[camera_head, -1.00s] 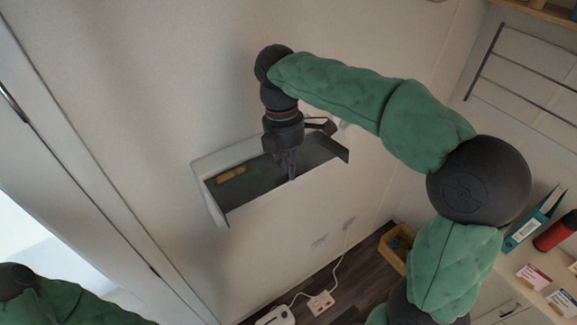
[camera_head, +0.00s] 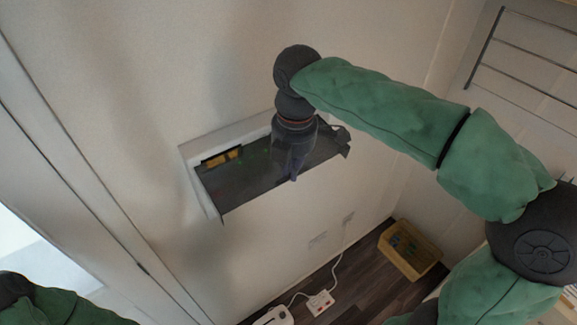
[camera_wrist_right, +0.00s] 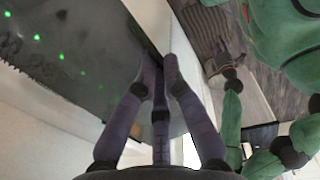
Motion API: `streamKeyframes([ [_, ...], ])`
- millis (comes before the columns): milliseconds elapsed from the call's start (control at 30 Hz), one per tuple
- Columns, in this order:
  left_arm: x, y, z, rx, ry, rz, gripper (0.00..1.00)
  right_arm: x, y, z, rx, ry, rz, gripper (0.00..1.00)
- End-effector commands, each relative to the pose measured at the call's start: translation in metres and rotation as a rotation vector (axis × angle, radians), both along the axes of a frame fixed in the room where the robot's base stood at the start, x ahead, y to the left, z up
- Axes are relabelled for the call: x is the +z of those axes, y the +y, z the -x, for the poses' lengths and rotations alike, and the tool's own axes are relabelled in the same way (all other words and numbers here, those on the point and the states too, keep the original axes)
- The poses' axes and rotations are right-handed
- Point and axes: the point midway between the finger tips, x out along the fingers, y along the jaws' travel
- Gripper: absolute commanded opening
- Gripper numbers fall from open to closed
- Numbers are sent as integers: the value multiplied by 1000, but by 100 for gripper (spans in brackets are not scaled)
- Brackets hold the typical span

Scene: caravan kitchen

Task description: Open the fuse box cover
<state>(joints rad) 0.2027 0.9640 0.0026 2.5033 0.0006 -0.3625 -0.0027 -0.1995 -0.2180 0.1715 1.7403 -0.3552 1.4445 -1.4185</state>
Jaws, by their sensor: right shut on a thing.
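The fuse box (camera_head: 190,165) is a white-framed box on the wall in the head view, with yellow parts (camera_head: 222,157) inside at its upper left. Its dark, see-through cover (camera_head: 235,190) stands out from the wall, open at least in part. My right gripper (camera_head: 292,178) is shut on the cover's outer edge, with its arm reaching in from the right. In the right wrist view, the purple fingers (camera_wrist_right: 160,70) close at the edge of the dark cover (camera_wrist_right: 75,45), where green lights show.
A wooden crate (camera_head: 408,250) stands on the dark floor at the right. A power strip (camera_head: 320,302) and its white cable lie below the box. A door frame (camera_head: 110,200) runs along the left. A wire rack (camera_head: 530,60) hangs at upper right.

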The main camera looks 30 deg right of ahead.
Motion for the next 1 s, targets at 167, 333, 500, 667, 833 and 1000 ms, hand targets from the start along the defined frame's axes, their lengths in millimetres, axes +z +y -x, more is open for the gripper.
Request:
streamKeyframes([
  [167, -1, 0, 0, 0, -1, 0, 40, -5, 0, 3, 2, 15, 2, 0],
  [333, -1, 0, 0, 0, -1, 0, 40, -5, 0, 4, 2, 17, 2, 0],
  [500, -1, 0, 0, 0, -1, 0, 40, -5, 0, 3, 1, 15, 1, 33],
  [667, -1, 0, 0, 0, 0, 0, 40, -4, 0, 3, 1, 12, 1, 33],
  [833, -1, 0, 0, 0, -1, 0, 40, 0, 0, 3, 1, 10, 1, 33],
  [1000, -1, 0, 0, 0, -1, 0, 40, 21, 0, 4, 0, 7, 1, 33],
])
